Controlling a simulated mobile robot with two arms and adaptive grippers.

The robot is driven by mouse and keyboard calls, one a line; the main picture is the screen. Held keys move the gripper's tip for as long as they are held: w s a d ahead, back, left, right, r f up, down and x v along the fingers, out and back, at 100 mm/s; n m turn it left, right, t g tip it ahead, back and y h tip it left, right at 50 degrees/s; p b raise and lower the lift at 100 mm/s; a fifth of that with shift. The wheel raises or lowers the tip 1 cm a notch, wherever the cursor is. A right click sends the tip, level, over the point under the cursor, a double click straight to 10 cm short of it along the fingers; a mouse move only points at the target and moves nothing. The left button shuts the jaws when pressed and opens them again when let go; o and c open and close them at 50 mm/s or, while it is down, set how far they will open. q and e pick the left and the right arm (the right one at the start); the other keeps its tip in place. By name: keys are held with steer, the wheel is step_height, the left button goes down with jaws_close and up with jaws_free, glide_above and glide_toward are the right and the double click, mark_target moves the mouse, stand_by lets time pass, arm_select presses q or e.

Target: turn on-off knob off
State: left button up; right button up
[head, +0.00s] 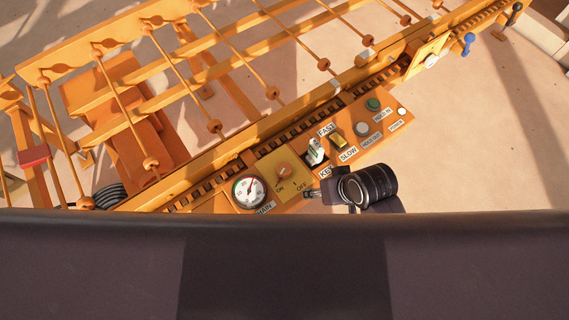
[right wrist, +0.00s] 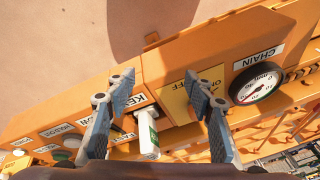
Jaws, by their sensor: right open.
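The on-off knob (head: 284,171) is a small orange knob on a yellow plate (head: 295,188) marked ON and OFF. The plate is on the orange control panel. I cannot tell which mark the knob points at. In the right wrist view my right gripper (right wrist: 160,76) is open and empty. One finger covers part of the yellow plate (right wrist: 181,101), and the knob is not clearly seen there. My left gripper is not in view.
A CHAIN gauge (head: 249,191) is left of the plate. A key with a white tag (head: 316,151) is to its right and shows between my fingers in the wrist view (right wrist: 147,137). A FAST/SLOW lever (head: 336,135) and a green button (head: 373,104) are farther along.

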mark_target(284, 168)
steer(key=shift+g+y, duration=0.3)
steer(key=shift+y, duration=0.4)
steer(key=w+a+r, duration=0.1)
steer(key=a, duration=0.1)
steer(key=w+a, duration=0.1)
steer(key=a, duration=0.2)
steer(key=w+a+r, duration=0.1)
steer(key=a, duration=0.1)
steer(key=shift+w+a+r, duration=0.15)
steer(key=shift+a+r, duration=0.15)
steer(key=shift+r, duration=0.05)
steer(key=w+a+r+n+g, duration=0.1)
steer(key=w+a+r+g, duration=0.1)
steer(key=a+r, duration=0.35)
steer(key=w+d+h, duration=0.1)
steer(key=h, duration=0.1)
steer(key=w+d+h, duration=0.1)
steer(key=d+h, duration=0.1)
steer(key=shift+m+g, duration=0.3)
steer(key=shift+m, duration=0.1)
steer(key=shift+d+f, duration=0.1)
steer(key=shift+f, duration=0.05)
step_height(284, 168, down, 7)
steer(key=shift+f, duration=0.15)
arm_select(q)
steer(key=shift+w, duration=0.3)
